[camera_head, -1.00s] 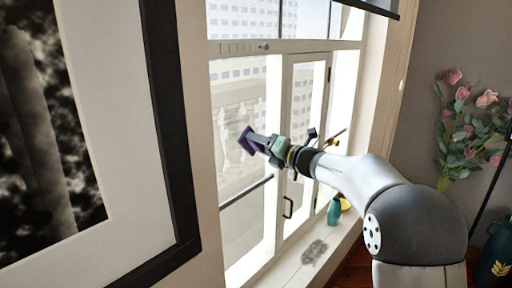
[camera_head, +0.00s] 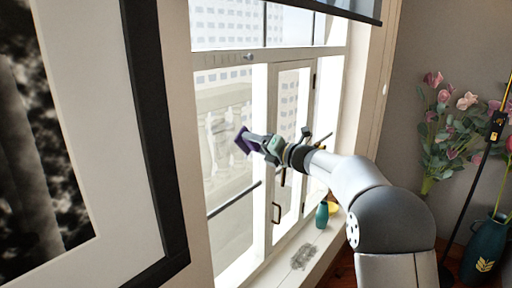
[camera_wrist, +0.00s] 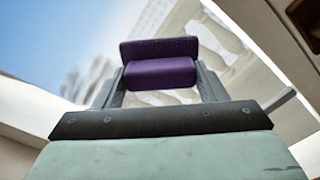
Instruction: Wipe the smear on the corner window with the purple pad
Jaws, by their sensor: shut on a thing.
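The purple pad (camera_head: 242,140) is held at the tip of my gripper (camera_head: 252,142), in front of the tall left pane of the window (camera_head: 225,150). In the wrist view the pad (camera_wrist: 160,73) sits between the two grey fingers of my gripper (camera_wrist: 161,82), which are shut on it. I cannot tell whether the pad touches the glass. Faint grey blotches, perhaps the smear (camera_wrist: 76,84), show left of the pad in the wrist view. I cannot make out a smear on the glass in the head view.
A black-framed picture (camera_head: 155,130) hangs on the near left wall. A teal bottle (camera_head: 322,215), a yellow item (camera_head: 334,207) and a grey mottled patch (camera_head: 302,257) are on the sill. The window has a dark handle (camera_head: 276,212). Pink flowers (camera_head: 440,125) stand at right.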

